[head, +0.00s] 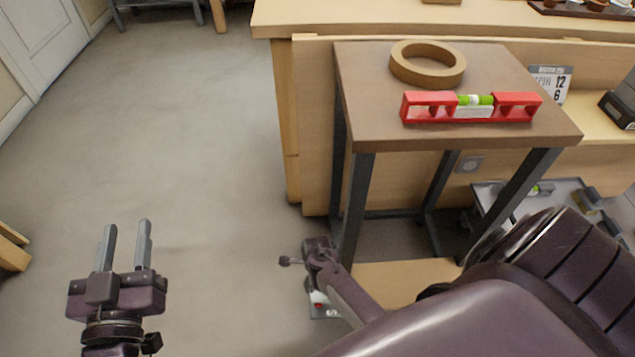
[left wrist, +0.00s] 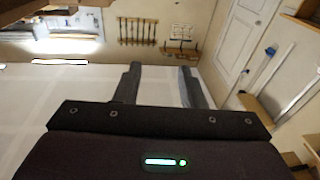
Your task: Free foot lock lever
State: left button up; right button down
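My left gripper (head: 126,246) is at the lower left of the head view, over bare floor, its two grey fingers apart with nothing between them. It also shows open and empty in the left wrist view (left wrist: 158,84). My right arm (head: 345,290) reaches in from the lower right, its dark wrist end low beside the table's front left leg; its fingers cannot be made out. A small grey part with a red spot (head: 318,298) shows below that wrist, partly covered by my arm. I cannot tell whether it is the foot lock lever; no lever is clearly seen.
A brown-topped table (head: 365,125) carries a tan ring (head: 402,68) and a red spirit level (head: 415,108). A wooden bench (head: 285,22) stands behind it. A grey tray-like thing (head: 488,196) is low at the right.

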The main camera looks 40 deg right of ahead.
pick_arm(q)
notch_tip(320, 180, down, 8)
jog(key=s+g+y, duration=0.1)
jog(key=g, duration=0.2)
jog(key=shift+s+r+g+y+p, duration=0.25)
jog(key=shift+g+y+p, duration=0.05)
jog(key=shift+g+p, duration=0.15)
dwell(0.4)
